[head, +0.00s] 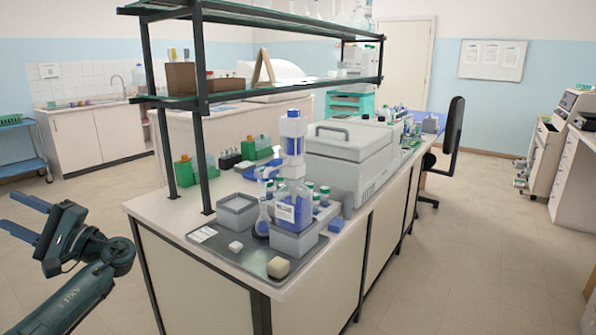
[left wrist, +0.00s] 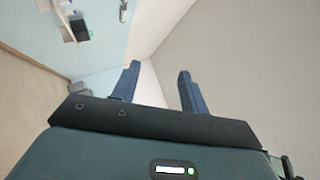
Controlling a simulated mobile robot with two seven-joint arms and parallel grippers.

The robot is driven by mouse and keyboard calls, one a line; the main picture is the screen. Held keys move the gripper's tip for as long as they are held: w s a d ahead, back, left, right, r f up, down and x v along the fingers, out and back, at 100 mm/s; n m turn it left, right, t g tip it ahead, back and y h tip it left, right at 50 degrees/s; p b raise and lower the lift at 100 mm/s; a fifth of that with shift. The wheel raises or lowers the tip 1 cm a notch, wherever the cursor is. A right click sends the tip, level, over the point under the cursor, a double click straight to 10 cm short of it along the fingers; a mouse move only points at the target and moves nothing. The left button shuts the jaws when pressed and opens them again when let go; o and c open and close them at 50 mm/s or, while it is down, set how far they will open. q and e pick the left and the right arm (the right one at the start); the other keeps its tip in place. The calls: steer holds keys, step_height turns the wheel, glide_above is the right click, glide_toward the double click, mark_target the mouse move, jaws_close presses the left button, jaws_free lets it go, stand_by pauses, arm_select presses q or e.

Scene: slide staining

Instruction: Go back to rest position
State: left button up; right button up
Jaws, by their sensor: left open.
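My left gripper (head: 26,217) is at the lower left of the head view, out over the floor and apart from the bench. Its two blue fingers are spread, with nothing between them. In the left wrist view the gripper (left wrist: 157,85) also shows open and empty, with walls beyond the fingers. My right gripper is in neither view.
A lab bench (head: 150,207) with a shelf rack stands right of my left gripper. Its near end holds a dark tray (head: 245,258) with containers and bottles. A grey-white machine (head: 345,160) stands behind them. Floor is free at left and right.

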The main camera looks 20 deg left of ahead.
arm_select(q)
steer(key=w+a+f+m+t+h, duration=0.1)
steer(key=w+f+m+t+h, duration=0.3)
steer(key=w+t, duration=0.45)
steer(key=w+a+f+m+t+h, duration=0.1)
steer(key=w+f+m+t, duration=0.5)
steer(key=t, duration=0.4)
steer(key=w+d+f+n+t+h, duration=0.2)
steer(key=w+d+f+t+h, duration=0.2)
steer(key=w+d+t+h, duration=0.6)
steer(key=s+d+f+g+h, duration=0.2)
steer(key=s+d+f, duration=0.2)
steer(key=d+f, duration=0.4)
steer(key=s+d+f+g+h, duration=0.1)
steer(key=s+d+f+h, duration=0.3)
steer(key=d, duration=0.5)
steer(key=s+d+f+g+h, duration=0.1)
steer(key=s+d+f+g, duration=0.15)
steer(key=d+f, duration=0.6)
steer(key=s+d+n+g+h+p, duration=0.1)
steer(key=s+d+n+h+p, duration=0.1)
steer(key=s+d, duration=1.4)
steer(key=shift+s+d+n+g+h+p, duration=0.45)
steer(key=shift+d+p, duration=0.45)
steer(key=shift+p, duration=0.3)
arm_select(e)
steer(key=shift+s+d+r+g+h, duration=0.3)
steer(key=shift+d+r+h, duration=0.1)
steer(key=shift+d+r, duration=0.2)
